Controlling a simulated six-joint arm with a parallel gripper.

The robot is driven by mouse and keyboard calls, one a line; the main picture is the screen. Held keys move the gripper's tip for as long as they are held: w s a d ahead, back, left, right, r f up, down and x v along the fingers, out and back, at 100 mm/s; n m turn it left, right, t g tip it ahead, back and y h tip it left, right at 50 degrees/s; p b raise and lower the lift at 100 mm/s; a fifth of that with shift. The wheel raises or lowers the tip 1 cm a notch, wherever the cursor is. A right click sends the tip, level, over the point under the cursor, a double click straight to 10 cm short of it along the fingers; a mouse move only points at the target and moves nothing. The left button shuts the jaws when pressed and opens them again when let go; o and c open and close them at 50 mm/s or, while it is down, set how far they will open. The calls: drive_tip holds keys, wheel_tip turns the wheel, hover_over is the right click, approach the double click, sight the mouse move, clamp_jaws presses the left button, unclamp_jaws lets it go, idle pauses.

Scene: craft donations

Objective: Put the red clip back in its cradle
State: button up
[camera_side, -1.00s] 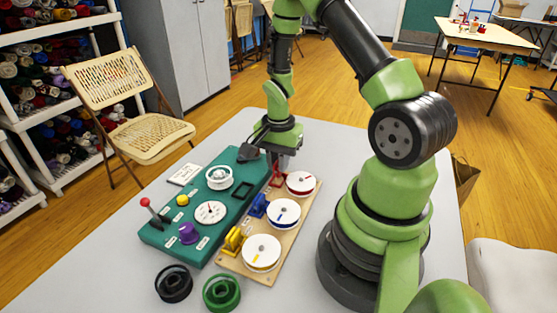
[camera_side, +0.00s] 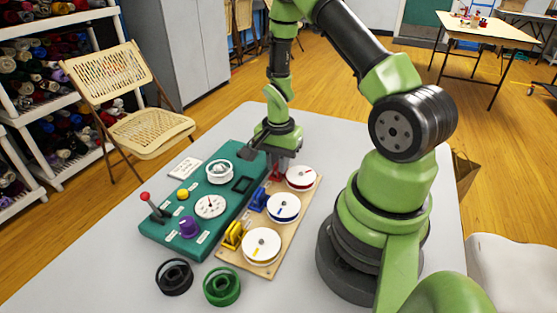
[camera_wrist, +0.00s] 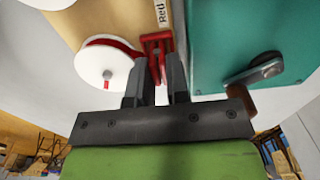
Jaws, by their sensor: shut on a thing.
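My gripper (camera_wrist: 155,75) is shut on the red clip (camera_wrist: 154,69), which shows as a narrow red piece between the fingers in the wrist view. Just beyond the fingertips is the red cradle (camera_wrist: 157,40), at the board's edge beside the "Red" label. The clip and cradle overlap here, and I cannot tell whether the clip is seated. A red strap runs from the white reel (camera_wrist: 103,64) towards the clip. In the side view my gripper (camera_side: 281,168) is at the far end of the wooden board (camera_side: 262,274), beside the red-marked reel (camera_side: 300,177); the fingers mostly hide the clip.
Blue (camera_side: 259,198) and yellow (camera_side: 233,234) cradles stand along the board beside their reels. A green panel (camera_side: 165,238) with knobs and a lever lies to the left. Black (camera_side: 174,277) and green (camera_side: 221,286) rings lie in front. The table's far right is clear.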

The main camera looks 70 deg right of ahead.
drive_tip(key=o, duration=0.8)
drive_tip(key=shift+o, duration=0.2)
drive_tip(key=shift+s, duration=0.1)
drive_tip(key=shift+r, duration=3.8)
